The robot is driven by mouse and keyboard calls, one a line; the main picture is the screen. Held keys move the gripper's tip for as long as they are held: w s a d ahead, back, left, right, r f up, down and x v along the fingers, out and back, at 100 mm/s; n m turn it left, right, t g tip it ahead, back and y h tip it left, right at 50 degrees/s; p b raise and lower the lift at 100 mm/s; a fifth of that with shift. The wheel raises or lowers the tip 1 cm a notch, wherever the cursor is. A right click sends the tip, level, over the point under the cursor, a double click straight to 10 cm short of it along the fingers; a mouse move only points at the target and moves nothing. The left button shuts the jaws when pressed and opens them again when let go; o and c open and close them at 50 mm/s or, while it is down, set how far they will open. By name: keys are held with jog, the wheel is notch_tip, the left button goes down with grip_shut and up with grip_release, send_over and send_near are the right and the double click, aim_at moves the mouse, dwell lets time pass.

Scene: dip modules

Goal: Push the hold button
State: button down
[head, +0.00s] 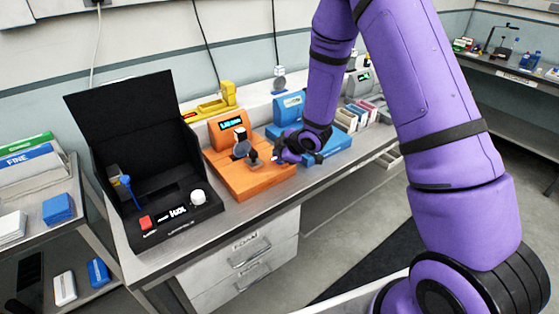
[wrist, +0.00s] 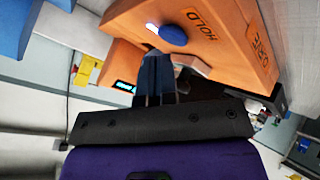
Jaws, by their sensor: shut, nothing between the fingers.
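The orange module (head: 235,182) stands on the bench in the head view, with a lit display at its back. In the wrist view, the blue hold button (wrist: 173,34) is on the orange surface beside the printed word HOLD. My gripper (wrist: 157,55) has its fingers together and empty, with the tips just below the button in that picture. A small gap seems to show between tips and button, but I cannot tell if they touch. In the head view, my gripper (head: 279,152) is at the right end of the orange module, and the button is hidden.
A black module (head: 175,215) with a raised lid, red button and white knob stands left of the orange one. A blue module (head: 325,155) stands close on the right, partly behind my arm. A yellow device (head: 208,106) is behind. The bench's front edge runs below.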

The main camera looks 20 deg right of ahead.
jog(key=shift+r, duration=3.05)
